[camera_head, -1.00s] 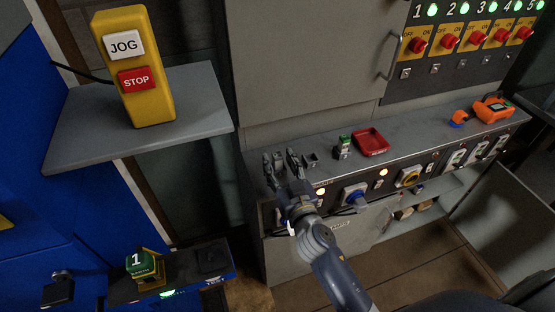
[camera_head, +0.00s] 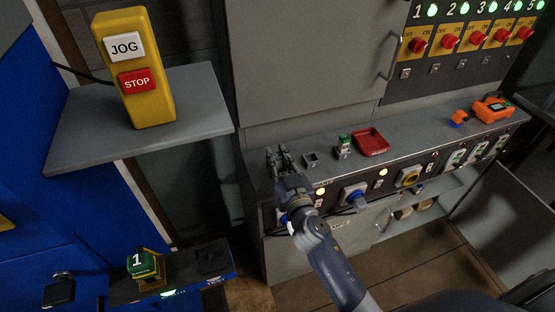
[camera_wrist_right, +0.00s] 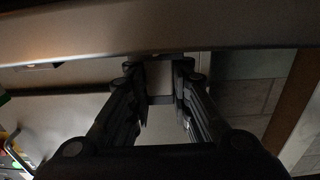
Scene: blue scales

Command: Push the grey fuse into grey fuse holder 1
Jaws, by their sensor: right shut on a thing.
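My right gripper (camera_head: 281,158) is at the left end of the grey bench top, fingers pointing away from me. In the right wrist view the fingers (camera_wrist_right: 160,95) are closed on the sides of a small grey piece (camera_wrist_right: 160,76), which I take to be the grey fuse. In the head view the fingers mostly hide that piece, and I cannot tell how deep it sits in a holder. A small grey holder-like block (camera_head: 311,159) stands just right of the fingers. Which holder is number 1 is not readable. My left gripper is not in view.
A green-topped part (camera_head: 344,144) and a red tray (camera_head: 371,142) stand further right on the bench (camera_head: 415,131). An orange device (camera_head: 493,108) is at the far right. A tall grey cabinet (camera_head: 300,65) rises behind. A shelf (camera_head: 85,122) with a yellow JOG/STOP box (camera_head: 138,65) is left.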

